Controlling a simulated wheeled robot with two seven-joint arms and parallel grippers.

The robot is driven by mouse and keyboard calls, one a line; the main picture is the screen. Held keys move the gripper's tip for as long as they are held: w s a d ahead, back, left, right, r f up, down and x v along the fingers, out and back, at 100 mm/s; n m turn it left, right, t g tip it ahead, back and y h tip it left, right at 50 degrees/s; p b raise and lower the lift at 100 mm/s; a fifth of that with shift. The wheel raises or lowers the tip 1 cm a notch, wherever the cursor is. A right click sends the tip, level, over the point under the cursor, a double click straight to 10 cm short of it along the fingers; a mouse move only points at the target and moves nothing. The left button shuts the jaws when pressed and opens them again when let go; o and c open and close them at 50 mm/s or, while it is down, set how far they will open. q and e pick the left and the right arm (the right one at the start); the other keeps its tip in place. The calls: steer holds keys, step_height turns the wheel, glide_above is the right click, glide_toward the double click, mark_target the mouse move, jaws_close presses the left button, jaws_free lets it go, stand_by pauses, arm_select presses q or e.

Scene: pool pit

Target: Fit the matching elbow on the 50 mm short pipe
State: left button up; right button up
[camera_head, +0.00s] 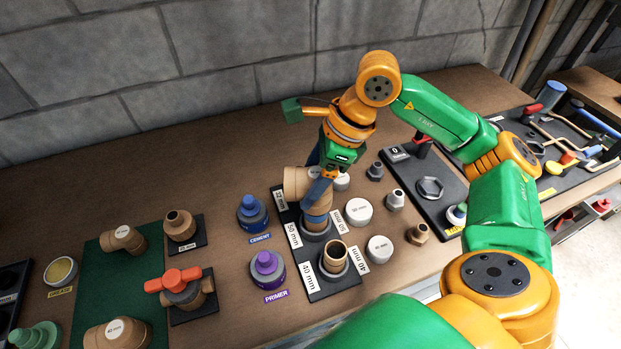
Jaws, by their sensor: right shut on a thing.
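My right gripper (319,184) points down over the middle of the pipe stand (322,285) and is shut on a tan elbow (296,182). One mouth of the elbow faces left. Its lower end is at the 50 mm short pipe, just above a blue band (316,222); the fingers partly hide it, and I cannot tell how far it is seated. The open tan 40 mm short pipe (334,252) stands upright in front. Smaller and larger loose elbows (123,238) (118,333) lie on the green mat (92,283) at the left. My left gripper is not in view.
A blue-lidded cement can (252,213) and a purple primer can (267,268) stand left of the stand. White caps (358,211) and small fittings (395,200) stand to its right. A red-handled valve (180,285) is at the left. A stone wall (200,70) closes the back.

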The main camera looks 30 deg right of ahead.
mark_target(316, 218)
steer(key=shift+f, duration=0.15)
steer(key=shift+f+b, duration=0.85)
steer(key=shift+b, duration=0.15)
steer(key=shift+f, duration=0.1)
steer(key=shift+f+b, duration=0.65)
steer(key=shift+b, duration=0.1)
steer(key=shift+f, duration=0.1)
steer(key=o, duration=1.5)
